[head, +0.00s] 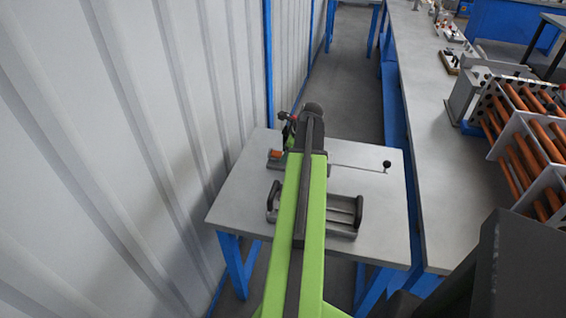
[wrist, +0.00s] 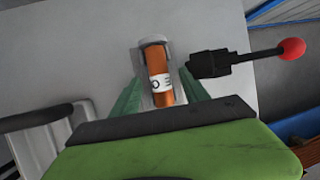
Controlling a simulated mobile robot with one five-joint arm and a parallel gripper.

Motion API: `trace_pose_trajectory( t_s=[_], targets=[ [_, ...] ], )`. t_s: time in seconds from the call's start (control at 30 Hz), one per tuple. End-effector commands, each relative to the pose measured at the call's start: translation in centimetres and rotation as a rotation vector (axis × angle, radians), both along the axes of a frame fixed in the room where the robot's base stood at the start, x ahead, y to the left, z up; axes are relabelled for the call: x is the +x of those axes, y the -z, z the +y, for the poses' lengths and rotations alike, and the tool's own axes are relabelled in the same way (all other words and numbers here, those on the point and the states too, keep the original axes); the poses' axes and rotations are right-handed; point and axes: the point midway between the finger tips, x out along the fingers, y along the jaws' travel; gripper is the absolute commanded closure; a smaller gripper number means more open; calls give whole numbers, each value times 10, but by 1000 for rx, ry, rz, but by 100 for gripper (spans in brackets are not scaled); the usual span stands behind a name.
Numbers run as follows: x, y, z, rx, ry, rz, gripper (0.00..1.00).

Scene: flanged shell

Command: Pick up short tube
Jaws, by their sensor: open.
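The short tube (wrist: 160,88) is orange with a pale cap and a white label with dark marks. In the wrist view it lies between the two green fingers of my gripper (wrist: 159,76), which are open on either side of it. I cannot tell whether either finger touches it. In the head view, a small orange part, likely the tube (head: 276,154), shows left of my arm on the grey table (head: 235,205). My arm hides most of the gripper there.
A black lever with a red ball (wrist: 292,49) is close to the right of the tube. A grey tray with dark handles (head: 342,212) sits on the table. A thin rod ends in a black knob (head: 387,166). A ribbed wall (head: 130,120) rises on the left.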

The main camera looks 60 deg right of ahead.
Motion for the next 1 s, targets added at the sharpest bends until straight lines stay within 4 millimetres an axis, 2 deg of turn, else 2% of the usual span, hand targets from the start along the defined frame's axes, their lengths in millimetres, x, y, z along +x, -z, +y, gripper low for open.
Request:
trace_pose_trajectory(
  t_s=[0.03, 0.27, 0.6, 0.7, 1.0],
  targets=[
    [3, 13, -1, 0, -1, 0, 47],
    [5, 9, 0, 0, 0, 0, 47],
    [5, 9, 0, 0, -1, 0, 90],
    [5, 9, 0, 0, -1, 0, 100],
    [5, 9, 0, 0, -2, 0, 100]
  ],
)
